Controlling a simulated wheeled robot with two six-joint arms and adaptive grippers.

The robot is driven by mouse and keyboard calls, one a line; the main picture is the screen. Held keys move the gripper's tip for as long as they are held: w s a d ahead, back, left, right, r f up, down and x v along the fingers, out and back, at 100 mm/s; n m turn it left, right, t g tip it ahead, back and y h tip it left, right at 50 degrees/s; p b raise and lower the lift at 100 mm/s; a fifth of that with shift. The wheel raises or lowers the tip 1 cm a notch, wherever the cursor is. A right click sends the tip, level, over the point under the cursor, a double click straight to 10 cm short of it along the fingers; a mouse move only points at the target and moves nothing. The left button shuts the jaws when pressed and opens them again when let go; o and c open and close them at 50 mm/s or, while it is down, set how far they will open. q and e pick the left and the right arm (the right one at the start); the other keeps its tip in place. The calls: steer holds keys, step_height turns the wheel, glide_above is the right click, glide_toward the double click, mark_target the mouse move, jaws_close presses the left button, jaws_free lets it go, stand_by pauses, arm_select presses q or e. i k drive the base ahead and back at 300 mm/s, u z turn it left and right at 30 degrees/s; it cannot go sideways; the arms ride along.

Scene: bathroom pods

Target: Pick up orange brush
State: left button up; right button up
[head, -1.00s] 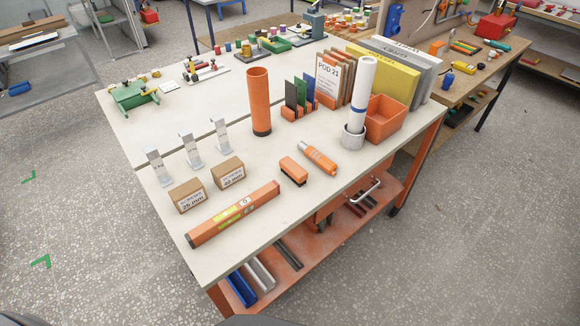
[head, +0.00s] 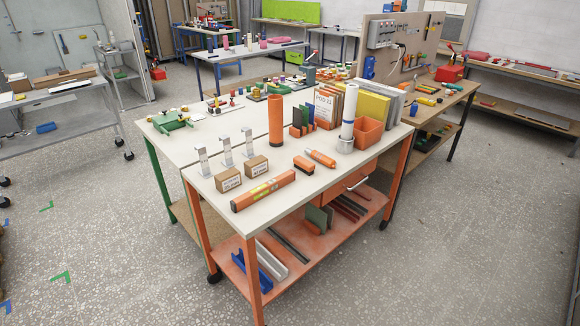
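A small orange block with a dark underside (head: 303,165), which looks like the orange brush, lies on the white tabletop (head: 290,186) near the front right edge. An orange tube-like tool (head: 320,158) lies just to its right and a little farther back. Neither of my grippers is in view, and nothing is touching the brush.
An orange level (head: 264,191) and two cardboard boxes (head: 228,180) lie left of the brush. An orange cylinder (head: 275,121), a white roll (head: 349,112) and an orange bin (head: 368,131) stand behind. The floor right of the table is clear.

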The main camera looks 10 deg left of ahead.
mark_target(303, 165)
steer(key=u, duration=0.55)
steer(key=i, duration=0.5)
steer(key=u, duration=0.45)
